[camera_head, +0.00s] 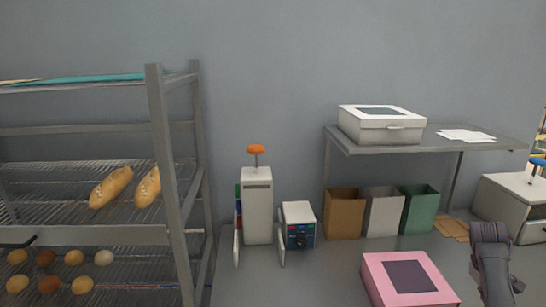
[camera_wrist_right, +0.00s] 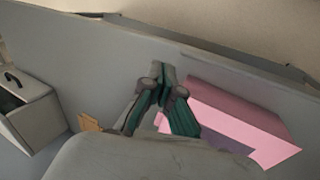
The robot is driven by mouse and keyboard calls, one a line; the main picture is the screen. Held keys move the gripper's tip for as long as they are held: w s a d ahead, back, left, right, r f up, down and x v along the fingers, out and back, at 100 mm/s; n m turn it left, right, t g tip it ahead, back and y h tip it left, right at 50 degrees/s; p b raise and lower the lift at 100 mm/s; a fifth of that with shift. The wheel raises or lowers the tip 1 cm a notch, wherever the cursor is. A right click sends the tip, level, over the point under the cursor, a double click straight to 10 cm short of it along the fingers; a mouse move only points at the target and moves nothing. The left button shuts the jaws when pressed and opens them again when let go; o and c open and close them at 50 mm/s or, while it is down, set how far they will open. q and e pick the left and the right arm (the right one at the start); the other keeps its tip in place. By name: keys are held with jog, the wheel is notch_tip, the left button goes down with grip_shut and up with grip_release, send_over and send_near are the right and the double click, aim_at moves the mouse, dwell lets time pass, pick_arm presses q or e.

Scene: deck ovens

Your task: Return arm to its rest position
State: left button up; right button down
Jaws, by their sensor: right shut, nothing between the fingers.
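My right gripper (camera_wrist_right: 161,72) is shut with nothing between its fingers; its dark grey and teal fingers show in the right wrist view. Part of the right arm's dark end (camera_head: 491,262) rises at the lower right of the head view, above the counter and right of the pink box (camera_head: 408,280). In the wrist view the pink box (camera_wrist_right: 225,115) lies just to the right of the fingers; I cannot tell the exact gap. My left gripper is not in view.
A rack (camera_head: 160,180) with bread and rolls stands left. A shelf (camera_head: 440,142) carries a white box (camera_head: 382,126). Below are paper bags (camera_head: 345,214), a label printer (camera_head: 298,226) and flat brown pieces (camera_head: 452,229). A grey-white unit (camera_head: 508,212) stands right.

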jog(key=s+a+f+n+t, duration=0.2)
jog(key=s+a+f, duration=1.1)
jog(key=a, duration=0.3)
jog(key=s+a+r+t+y, duration=0.1)
jog(key=s+a+y, duration=0.1)
jog(key=s+a, duration=0.75)
jog(key=s+a+r+y, duration=0.2)
jog(key=s+a, duration=0.7)
jog(key=s, duration=0.2)
notch_tip(320, 180, down, 32)
jog(key=s+g+b, duration=0.1)
jog(key=s+b, duration=0.2)
jog(key=b, duration=0.1)
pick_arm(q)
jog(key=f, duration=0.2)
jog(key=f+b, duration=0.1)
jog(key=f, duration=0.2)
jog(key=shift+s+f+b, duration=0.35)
pick_arm(e)
jog(key=s+d+f+g, duration=0.1)
jog(key=s+d+f, duration=0.1)
jog(key=s+f, duration=1.3)
jog(key=shift+d+f+n, duration=0.3)
jog(key=shift+d+f, duration=0.1)
jog(key=shift+f, duration=0.1)
